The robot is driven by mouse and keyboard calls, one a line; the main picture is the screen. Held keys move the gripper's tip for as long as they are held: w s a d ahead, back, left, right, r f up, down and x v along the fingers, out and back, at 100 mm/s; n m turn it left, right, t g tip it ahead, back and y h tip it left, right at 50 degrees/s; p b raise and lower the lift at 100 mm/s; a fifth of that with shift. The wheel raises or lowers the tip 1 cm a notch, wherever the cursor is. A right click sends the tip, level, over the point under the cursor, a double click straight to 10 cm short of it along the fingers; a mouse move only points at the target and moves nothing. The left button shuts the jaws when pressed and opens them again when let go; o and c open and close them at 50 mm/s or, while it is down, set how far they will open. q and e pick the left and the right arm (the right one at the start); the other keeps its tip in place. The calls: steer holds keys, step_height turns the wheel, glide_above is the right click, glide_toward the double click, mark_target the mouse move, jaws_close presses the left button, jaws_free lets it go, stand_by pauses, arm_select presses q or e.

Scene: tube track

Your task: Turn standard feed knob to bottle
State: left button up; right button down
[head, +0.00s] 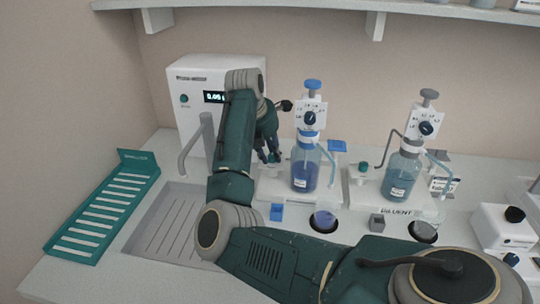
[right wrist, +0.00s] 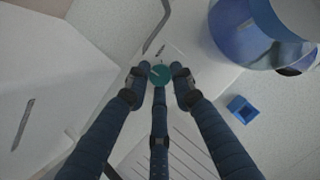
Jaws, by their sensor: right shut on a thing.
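My right gripper (head: 268,156) reaches down beside the left bottle, at the left end of its white base (head: 330,198). In the right wrist view its three dark fingers (right wrist: 159,80) are shut around a small round teal knob (right wrist: 160,75) with a pale mark on top. The fingers hide this knob in the head view. The left bottle (head: 305,172) holds dark blue liquid and has a blue top and a white dispenser head (head: 311,113). The mark's exact setting is too small to read. My left gripper is not in view.
A similar bottle (head: 401,178) with lighter liquid stands on the right base labelled DILUENT, with its own teal knob (head: 363,167). A white instrument (head: 197,92) with a display stands behind my arm. A teal rack (head: 108,212) and a grey drain tray (head: 165,225) lie left.

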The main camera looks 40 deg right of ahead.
steer(key=n+b, duration=0.2)
steer(key=f+n+t+b, duration=0.1)
steer(key=shift+s+a+n+y, duration=0.1)
steer(key=shift+s+n+y, duration=0.2)
steer(key=shift+y, duration=0.1)
steer(key=shift+s+r+n+t+y+b, duration=0.1)
steer(key=shift+n+t+y+b, duration=0.3)
steer(key=shift+n+b, duration=0.75)
steer(key=shift+n, duration=0.25)
steer(key=c, duration=1.5)
jaws_free()
steer(key=shift+s, duration=0.1)
steer(key=shift+c, duration=0.2)
steer(key=shift+r, duration=0.5)
steer(key=v, duration=1.1)
steer(key=shift+s, duration=0.2)
steer(key=shift+a+r, duration=0.1)
steer(key=shift+r, duration=0.05)
